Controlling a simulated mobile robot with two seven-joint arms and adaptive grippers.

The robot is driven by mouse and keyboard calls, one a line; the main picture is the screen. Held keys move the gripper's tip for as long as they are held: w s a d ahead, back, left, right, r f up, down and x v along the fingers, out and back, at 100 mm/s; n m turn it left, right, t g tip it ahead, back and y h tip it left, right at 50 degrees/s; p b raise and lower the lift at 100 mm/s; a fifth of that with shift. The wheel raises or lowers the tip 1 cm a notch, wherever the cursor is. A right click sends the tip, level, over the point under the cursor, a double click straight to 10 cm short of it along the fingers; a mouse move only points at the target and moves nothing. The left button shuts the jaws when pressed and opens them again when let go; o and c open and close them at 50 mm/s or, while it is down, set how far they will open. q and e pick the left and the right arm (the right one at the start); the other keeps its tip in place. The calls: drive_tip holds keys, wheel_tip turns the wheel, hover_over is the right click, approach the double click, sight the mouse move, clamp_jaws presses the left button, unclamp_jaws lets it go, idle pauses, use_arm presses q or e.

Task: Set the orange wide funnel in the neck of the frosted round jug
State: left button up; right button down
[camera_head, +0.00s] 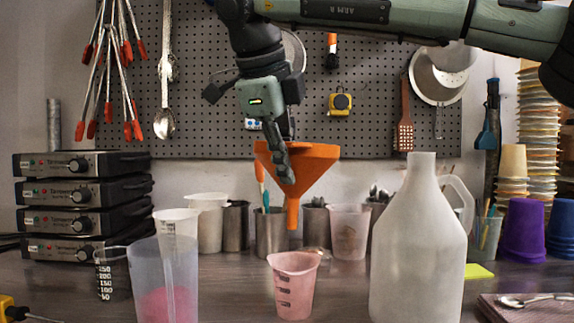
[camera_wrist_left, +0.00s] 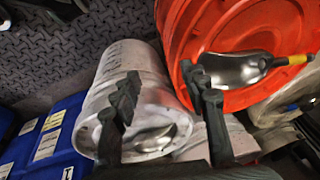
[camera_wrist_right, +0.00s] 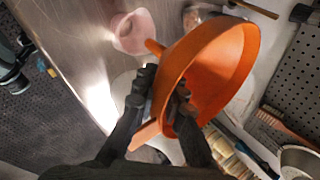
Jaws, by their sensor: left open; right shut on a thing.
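The orange wide funnel (camera_head: 309,168) hangs in the air with its spout down, held by my right gripper (camera_head: 285,165). In the right wrist view the fingers (camera_wrist_right: 160,98) are shut on the wall of the funnel (camera_wrist_right: 215,70). The frosted round jug (camera_head: 418,245) stands upright on the table to the right of the funnel, with its neck (camera_head: 420,165) uncovered and its handle to the right. The funnel is apart from the jug. My left gripper (camera_wrist_left: 165,110) is open, away from the table, and is not visible in the head view.
A pink measuring cup (camera_head: 294,285) stands below the funnel. A clear pitcher with pink liquid (camera_head: 165,285) stands at the left. Metal and plastic cups line the back. A spoon (camera_head: 535,299) lies on a board at the right. Buckets (camera_wrist_left: 150,80) face the left wrist.

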drive_tip(key=shift+r+p, duration=0.4)
drive_tip(key=shift+r, duration=0.2)
drive_tip(key=shift+s+r+p, duration=0.1)
drive_tip(key=shift+r+p, duration=0.3)
drive_tip(key=shift+r, duration=0.4)
drive_tip(key=shift+r+p, duration=0.5)
drive_tip(key=shift+r, duration=0.05)
use_arm(q)
drive_tip(key=s+a+f, duration=0.1)
drive_tip(key=s+f, duration=0.2)
drive_tip(key=f, duration=0.5)
drive_tip(key=shift+s+g, duration=0.4)
use_arm(e)
drive_tip(key=shift+r, duration=1.25)
use_arm(q)
drive_tip(key=shift+s, duration=0.1)
